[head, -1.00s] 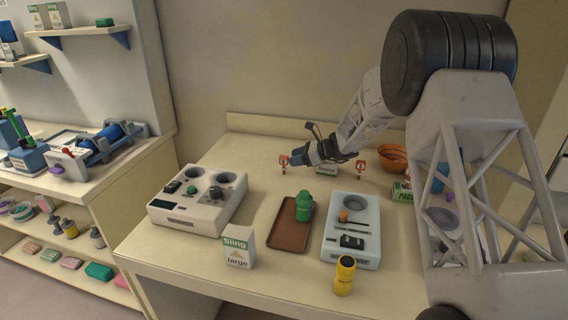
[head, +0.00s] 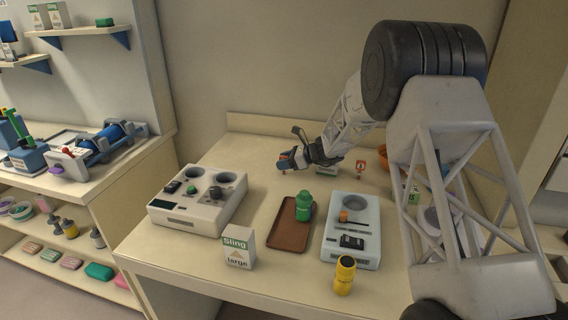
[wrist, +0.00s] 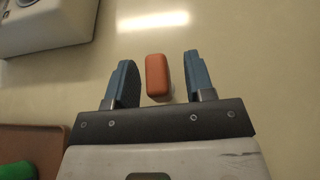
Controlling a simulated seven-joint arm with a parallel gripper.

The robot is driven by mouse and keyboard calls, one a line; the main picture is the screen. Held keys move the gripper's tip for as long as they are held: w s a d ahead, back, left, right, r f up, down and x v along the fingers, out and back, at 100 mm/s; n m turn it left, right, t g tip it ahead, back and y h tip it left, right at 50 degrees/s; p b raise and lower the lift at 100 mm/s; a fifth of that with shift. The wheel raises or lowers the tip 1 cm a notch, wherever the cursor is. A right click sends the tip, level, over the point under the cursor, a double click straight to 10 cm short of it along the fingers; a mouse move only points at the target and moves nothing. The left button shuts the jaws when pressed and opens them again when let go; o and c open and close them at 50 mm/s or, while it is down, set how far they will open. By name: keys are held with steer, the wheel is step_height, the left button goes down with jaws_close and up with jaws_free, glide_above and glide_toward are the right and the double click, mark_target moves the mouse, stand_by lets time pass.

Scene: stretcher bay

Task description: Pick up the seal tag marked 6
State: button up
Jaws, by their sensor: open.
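My gripper (head: 286,161) is open over the back of the table, its fingers pointing down and left. In the wrist view an orange-red tag (wrist: 158,75) lies between the two blue fingertips of my gripper (wrist: 158,64), with a gap on each side. Its marking cannot be seen from this angle. In the head view my gripper mostly hides this tag. A second red and white tag (head: 361,165) stands upright to the right; its number is too small to read surely.
An orange bowl (head: 392,158) is partly behind my arm. A white device (head: 199,208), a brown tray (head: 282,238) with a green bottle (head: 304,206) and a pale case (head: 340,250) stand nearer the front.

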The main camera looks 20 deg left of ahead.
steer(key=shift+c, duration=0.5)
jaws_close()
steer(key=shift+r, duration=0.15)
step_height(320, 180, up, 10)
steer(key=shift+f, duration=0.15)
stand_by(0.8)
